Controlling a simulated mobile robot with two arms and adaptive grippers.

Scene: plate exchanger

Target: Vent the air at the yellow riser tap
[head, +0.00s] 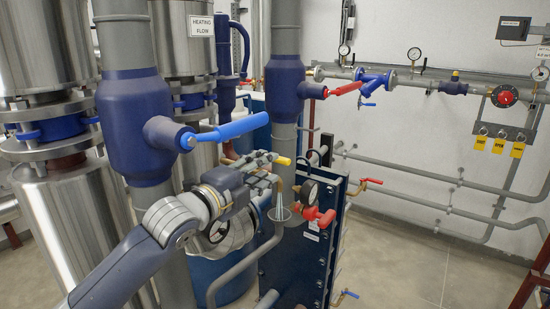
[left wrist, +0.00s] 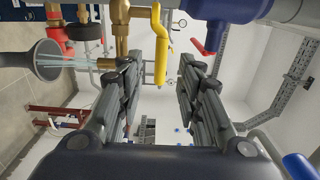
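The yellow riser tap handle (head: 283,160) shows just past my left gripper's fingertips in the head view. In the left wrist view the yellow handle (left wrist: 160,45) stands in line with the gap between the fingers, beside a brass valve body (left wrist: 121,30). My left gripper (left wrist: 158,75) is open and empty, with clear space between its fingers and the handle. A pale stream (left wrist: 72,62) runs from the brass outlet into a grey funnel (left wrist: 45,65); the funnel (head: 279,213) also shows in the head view. I cannot see my right gripper.
A large blue valve lever (head: 225,131) juts out above my left arm. The floor at right is fairly clear.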

